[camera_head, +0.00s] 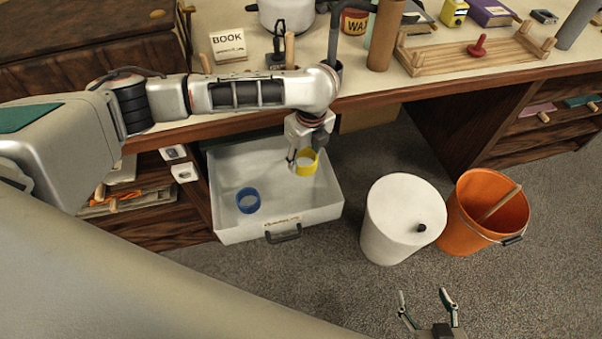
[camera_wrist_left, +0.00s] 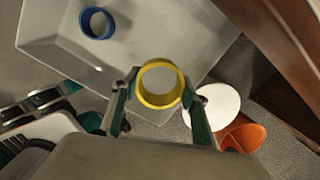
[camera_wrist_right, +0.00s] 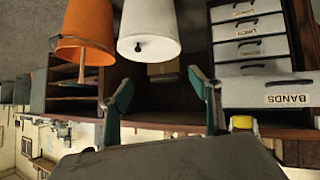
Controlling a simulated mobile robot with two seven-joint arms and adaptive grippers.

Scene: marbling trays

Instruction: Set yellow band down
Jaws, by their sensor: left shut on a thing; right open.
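A yellow band (camera_head: 306,170) is held by my left gripper (camera_head: 304,157) in the right half of the open white drawer (camera_head: 238,233). In the left wrist view the yellow band (camera_wrist_left: 160,102) sits between the two fingers of my left gripper (camera_wrist_left: 158,104). I cannot tell whether the band touches the drawer floor. A blue band (camera_head: 248,208) lies on the drawer floor to the left, apart from the yellow one; it also shows in the left wrist view (camera_wrist_left: 86,25). My right gripper (camera_head: 428,308) is open and empty, away from the drawer; its spread fingers show in the right wrist view (camera_wrist_right: 163,95).
A white lidded bin (camera_head: 390,230) and an orange bucket (camera_head: 470,235) with a stick stand on the floor right of the drawer. The desk edge (camera_head: 430,88) runs behind and above the drawer. The drawer floor between the bands is clear.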

